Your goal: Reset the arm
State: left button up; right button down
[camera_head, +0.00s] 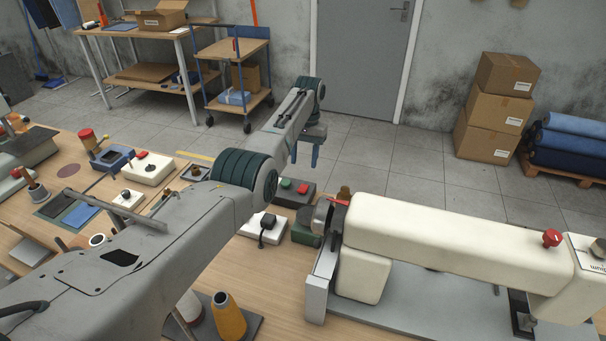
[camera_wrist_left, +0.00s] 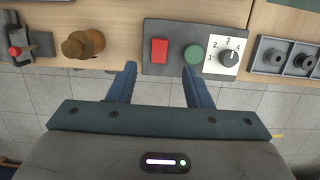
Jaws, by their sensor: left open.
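My left arm comes in from the lower left in the head view and reaches across the table toward its far edge. My left gripper (camera_head: 305,160) is open and empty, with its blue fingers pointing down. In the left wrist view the two fingers of the left gripper (camera_wrist_left: 161,68) stand apart, with nothing held between them. A grey control box (camera_wrist_left: 176,60) with a red button, a green button and a numbered dial lies in front of the fingertips. My right gripper is in neither view.
A cream sewing machine (camera_head: 450,240) fills the right of the table. Thread cones (camera_head: 228,318) stand at the front. Several small devices, including a white box with a red button (camera_head: 147,167), lie at the left. A wooden knob (camera_wrist_left: 83,44) sits near the table edge. Beyond lies open floor.

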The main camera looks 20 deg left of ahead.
pick_arm(q)
jog(key=shift+w+r, duration=0.15)
jog(key=shift+r, duration=0.65)
